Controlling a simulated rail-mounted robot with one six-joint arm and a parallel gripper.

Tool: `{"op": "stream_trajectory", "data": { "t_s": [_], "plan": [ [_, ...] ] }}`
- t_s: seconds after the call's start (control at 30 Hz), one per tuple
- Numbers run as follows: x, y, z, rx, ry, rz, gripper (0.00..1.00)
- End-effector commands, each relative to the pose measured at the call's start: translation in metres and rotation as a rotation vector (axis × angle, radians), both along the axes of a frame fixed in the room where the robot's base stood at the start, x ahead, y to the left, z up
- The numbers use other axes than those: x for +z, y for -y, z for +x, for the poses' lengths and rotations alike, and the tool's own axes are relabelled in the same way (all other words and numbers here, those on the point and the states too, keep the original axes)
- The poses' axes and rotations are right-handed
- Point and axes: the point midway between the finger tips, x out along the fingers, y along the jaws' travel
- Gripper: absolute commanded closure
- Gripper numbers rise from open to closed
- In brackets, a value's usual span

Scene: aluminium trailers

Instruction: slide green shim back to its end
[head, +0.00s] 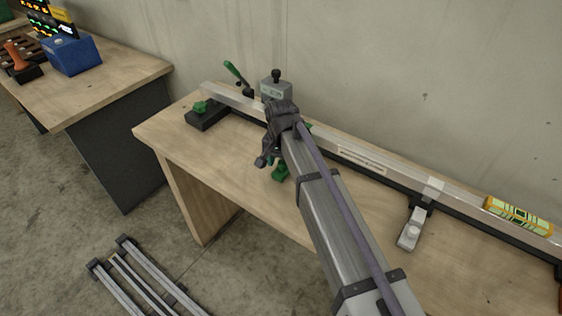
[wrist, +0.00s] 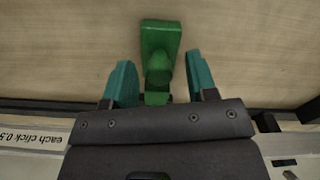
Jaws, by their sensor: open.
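A green shim (wrist: 160,45) with a raised rounded knob lies on the wooden bench top in the wrist view. It also shows in the head view (head: 281,173), just in front of the long rail and partly hidden by my arm. My gripper (wrist: 159,72) is open, its two teal fingers on either side of the shim's near end, with a gap visible on both sides. In the head view my gripper (head: 269,160) is mostly hidden behind its own wrist. Whether the fingers reach below the knob's height, I cannot tell.
A long aluminium rail (head: 335,150) runs along the bench (head: 222,140). At its left end, another green piece (head: 200,107) sits on a black block. A green-handled lever (head: 236,73) and grey box (head: 276,88) stand behind. A grey clamp (head: 412,229) and yellow level (head: 518,216) are at right.

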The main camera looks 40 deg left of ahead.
Motion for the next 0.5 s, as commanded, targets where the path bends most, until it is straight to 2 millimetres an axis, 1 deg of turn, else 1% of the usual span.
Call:
{"op": "stream_trajectory", "data": {
  "t_s": [0.03, 0.1, 0.2, 0.3, 0.33, 0.5],
  "plan": [
    [0.026, 0.0, 0.0, 0.0, 0.0, 0.0, 0.48],
    [0.045, 0.0, 0.0, 0.0, 0.0, 0.0, 0.48],
    [0.068, 0.0, -0.001, 0.0, 0.0, 0.0, 0.48],
    [0.079, 0.0, -0.001, 0.001, -0.001, 0.0, 0.48],
    [0.081, 0.0, -0.001, 0.001, -0.001, 0.0, 0.48],
    [0.078, 0.0, -0.001, 0.001, -0.001, 0.0, 0.48]
  ]
}}
